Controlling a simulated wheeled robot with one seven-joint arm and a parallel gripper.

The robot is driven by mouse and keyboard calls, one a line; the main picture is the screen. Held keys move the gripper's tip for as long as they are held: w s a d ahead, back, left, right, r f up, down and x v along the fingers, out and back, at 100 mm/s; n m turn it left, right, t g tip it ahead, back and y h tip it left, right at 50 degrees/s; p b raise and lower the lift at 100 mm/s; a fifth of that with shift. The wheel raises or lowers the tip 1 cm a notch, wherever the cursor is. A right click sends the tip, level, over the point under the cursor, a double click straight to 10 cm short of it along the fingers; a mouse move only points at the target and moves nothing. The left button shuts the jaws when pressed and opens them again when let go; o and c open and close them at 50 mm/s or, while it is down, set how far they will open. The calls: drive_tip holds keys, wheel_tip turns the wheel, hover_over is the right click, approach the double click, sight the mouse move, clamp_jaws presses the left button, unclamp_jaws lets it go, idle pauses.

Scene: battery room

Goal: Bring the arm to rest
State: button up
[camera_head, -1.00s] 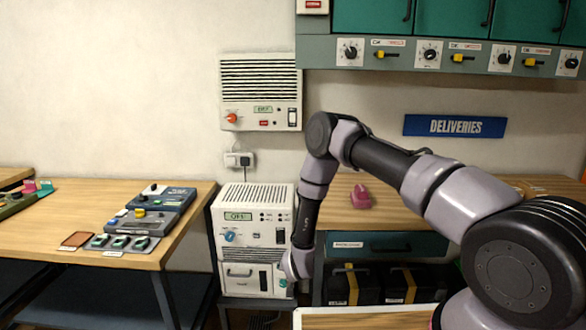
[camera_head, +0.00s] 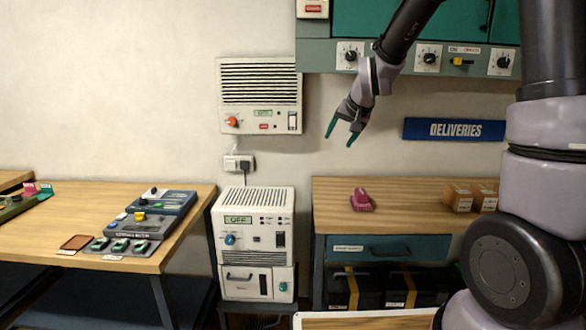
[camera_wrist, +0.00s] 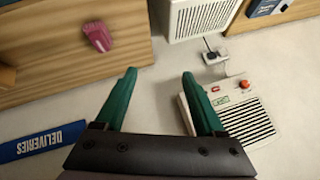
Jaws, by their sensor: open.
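My gripper (camera_head: 343,131) hangs in the air in the head view, in front of the bare wall left of the blue DELIVERIES sign. Its two green fingers point down and stand apart, with nothing between them. They also show in the wrist view (camera_wrist: 160,88), spread open over the wall. My arm is raised, with its upper part passing out of the top of the head view.
A white machine (camera_head: 255,230) with an OFF display stands below, and a vented wall unit (camera_head: 260,95) hangs left of my gripper. A pink object (camera_head: 361,200) and cardboard boxes (camera_head: 458,197) sit on the right bench (camera_head: 410,195). Green cabinets (camera_head: 385,20) hang above.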

drive_tip(key=s+d+r, duration=0.7)
drive_tip(key=s+r, duration=0.3)
drive_tip(key=s, duration=0.3)
drive_tip(key=s+d+r, duration=0.1)
drive_tip(key=s+d, duration=0.1)
drive_tip(key=s, duration=0.5)
drive_tip(key=s+d+r+m, duration=0.1)
drive_tip(key=s+d, duration=0.1)
drive_tip(key=s, duration=0.6)
drive_tip(key=shift+s+g+h, duration=0.25)
drive_tip(key=shift+g+h, duration=0.05)
